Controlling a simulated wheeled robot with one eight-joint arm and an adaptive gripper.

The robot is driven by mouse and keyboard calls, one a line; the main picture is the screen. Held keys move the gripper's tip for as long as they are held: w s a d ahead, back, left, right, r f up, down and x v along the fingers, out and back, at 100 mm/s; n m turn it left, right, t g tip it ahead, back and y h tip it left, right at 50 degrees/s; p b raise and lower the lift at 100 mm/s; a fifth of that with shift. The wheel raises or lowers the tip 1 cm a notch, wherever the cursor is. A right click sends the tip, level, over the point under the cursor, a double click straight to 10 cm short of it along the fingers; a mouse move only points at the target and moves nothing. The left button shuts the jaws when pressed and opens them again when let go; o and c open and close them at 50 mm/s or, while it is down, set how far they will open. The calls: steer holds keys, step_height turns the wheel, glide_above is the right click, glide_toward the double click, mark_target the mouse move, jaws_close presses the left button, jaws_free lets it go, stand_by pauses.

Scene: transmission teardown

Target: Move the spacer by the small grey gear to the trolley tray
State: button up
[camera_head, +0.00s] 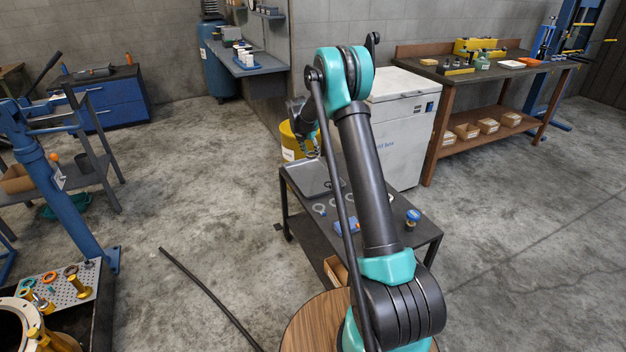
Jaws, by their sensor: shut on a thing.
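My gripper (312,150) is small in the view, hanging from my arm's far end above the back left of the dark trolley. It is shut on the spacer, which is too small and too covered to make out clearly. The grey trolley tray (303,179) lies on the trolley top at its back left, below my gripper. Several small rings, one of them a pale ring (320,209), lie on the trolley top in front of the tray. I cannot tell which part is the small grey gear.
The trolley (425,232) also carries a blue-capped part (412,216) at its right and a blue item (346,226) near the front. A yellow drum (291,142) and a white cabinet (402,130) stand behind it. My arm hides part of the trolley top.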

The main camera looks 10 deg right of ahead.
mark_target(311, 189)
steer(key=shift+n+y, duration=0.3)
steer(key=shift+n, duration=0.3)
steer(key=f, duration=1.3)
steer(key=w+f, duration=0.1)
steer(key=f, duration=0.5)
steer(key=shift+w+a+f, duration=0.1)
steer(key=shift+a+f, duration=0.1)
steer(key=shift+f, duration=0.05)
steer(key=shift+f, duration=0.1)
steer(key=o, duration=1.2)
